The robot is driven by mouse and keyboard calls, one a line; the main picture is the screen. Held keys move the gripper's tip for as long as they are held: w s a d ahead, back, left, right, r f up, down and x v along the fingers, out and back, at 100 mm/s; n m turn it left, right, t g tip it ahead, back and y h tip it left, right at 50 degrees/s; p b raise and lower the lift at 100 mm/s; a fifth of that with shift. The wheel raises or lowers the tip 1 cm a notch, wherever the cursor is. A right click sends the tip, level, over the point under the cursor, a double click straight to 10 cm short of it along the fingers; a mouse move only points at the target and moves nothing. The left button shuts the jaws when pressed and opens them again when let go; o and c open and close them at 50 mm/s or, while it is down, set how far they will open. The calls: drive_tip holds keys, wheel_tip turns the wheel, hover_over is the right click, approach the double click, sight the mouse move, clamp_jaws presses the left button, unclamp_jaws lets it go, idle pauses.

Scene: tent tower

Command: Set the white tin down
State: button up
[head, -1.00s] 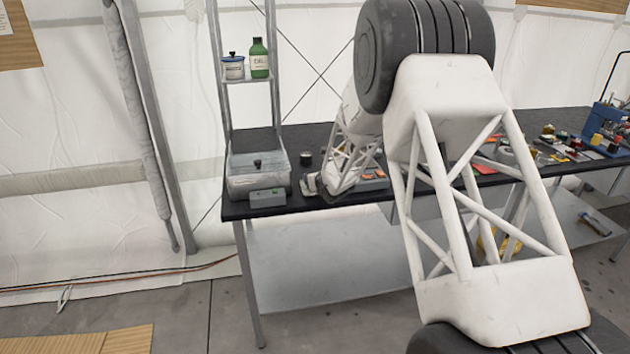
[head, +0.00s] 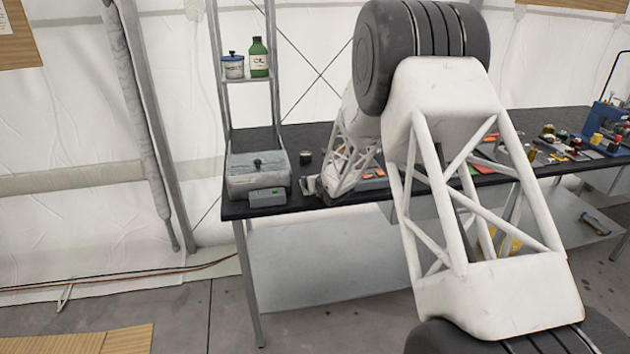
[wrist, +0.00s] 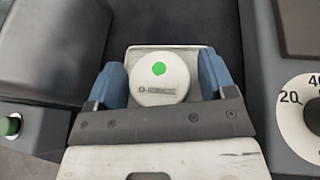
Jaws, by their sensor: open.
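The white tin (wrist: 158,78) shows in the wrist view as a round, pale lid with a green dot and a small dark label. It sits between the blue fingers of my gripper (wrist: 161,66), which is open, with a narrow gap at the right finger. A pale square surface (wrist: 201,56) shows around the tin; I cannot tell the tin's height over it. In the head view my gripper (head: 313,187) is low at the table's front edge, and the white tin cannot be made out there.
A grey lidded box (head: 257,180) with a green-buttoned unit stands left of my gripper on the dark table (head: 300,138). A small dark jar (head: 305,157) is behind it. In the wrist view a numbered dial (wrist: 304,112) is close on the right. A shelf holds a green bottle (head: 259,58).

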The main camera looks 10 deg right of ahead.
drive_tip(key=shift+a, duration=0.1)
drive_tip(key=shift+r, duration=0.15)
drive_tip(key=shift+s+r, duration=0.25)
drive_tip(key=shift+s, duration=0.15)
drive_tip(key=v, duration=1.1)
idle(0.6)
